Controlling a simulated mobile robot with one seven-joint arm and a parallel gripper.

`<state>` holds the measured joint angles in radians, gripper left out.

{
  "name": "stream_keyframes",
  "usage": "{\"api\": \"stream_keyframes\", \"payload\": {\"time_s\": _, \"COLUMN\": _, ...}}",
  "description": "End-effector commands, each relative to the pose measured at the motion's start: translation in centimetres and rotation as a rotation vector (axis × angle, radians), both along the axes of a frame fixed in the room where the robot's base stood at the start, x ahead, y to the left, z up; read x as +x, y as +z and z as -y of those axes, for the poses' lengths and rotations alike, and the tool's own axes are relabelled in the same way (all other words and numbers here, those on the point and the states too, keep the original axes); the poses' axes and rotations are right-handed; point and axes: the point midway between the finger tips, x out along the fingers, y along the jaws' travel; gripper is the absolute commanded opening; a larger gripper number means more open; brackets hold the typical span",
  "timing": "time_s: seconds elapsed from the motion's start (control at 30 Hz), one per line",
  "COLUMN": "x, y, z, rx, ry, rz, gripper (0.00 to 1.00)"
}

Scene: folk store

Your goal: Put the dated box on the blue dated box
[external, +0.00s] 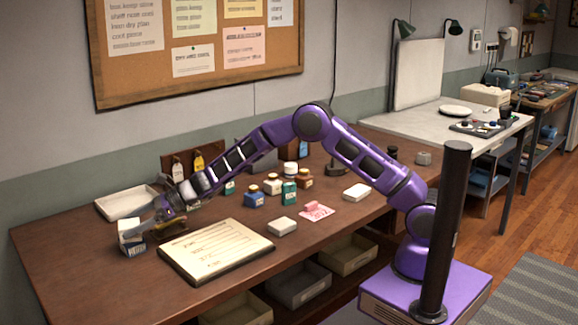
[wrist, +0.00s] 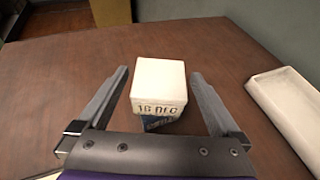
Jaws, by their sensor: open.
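A white box (wrist: 160,86) marked "16 DEC" sits between the open fingers of my gripper (wrist: 159,74) in the wrist view. A blue box (wrist: 158,123) with lettering shows directly beneath it. In the external view the white box (external: 131,225) rests on the lower box (external: 132,248), at the left end of the table. My gripper (external: 146,228) reaches it from the right. In the wrist view a gap shows between each finger and the white box. The lower box is mostly hidden.
A white tray (wrist: 288,105) lies to the right in the wrist view; it is behind the boxes in the external view (external: 126,203). A lettered board (external: 215,250), a small white box (external: 283,227) and several bottles share the wooden table (external: 95,270).

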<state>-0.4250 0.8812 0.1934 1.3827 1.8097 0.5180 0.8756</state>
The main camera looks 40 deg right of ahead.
Motion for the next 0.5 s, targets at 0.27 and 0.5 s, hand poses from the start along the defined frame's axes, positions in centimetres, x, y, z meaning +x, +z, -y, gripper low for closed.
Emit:
{"api": "stream_keyframes", "payload": {"time_s": 0.27, "x": -2.0, "y": 2.2, "z": 5.2, "rx": -0.002, "ry": -0.004, "rz": 0.001, "gripper": 1.00}}
{"api": "stream_keyframes", "payload": {"time_s": 0.5, "x": -3.4, "y": 3.7, "z": 8.4, "rx": -0.001, "ry": -0.001, "rz": 0.000, "gripper": 1.00}}
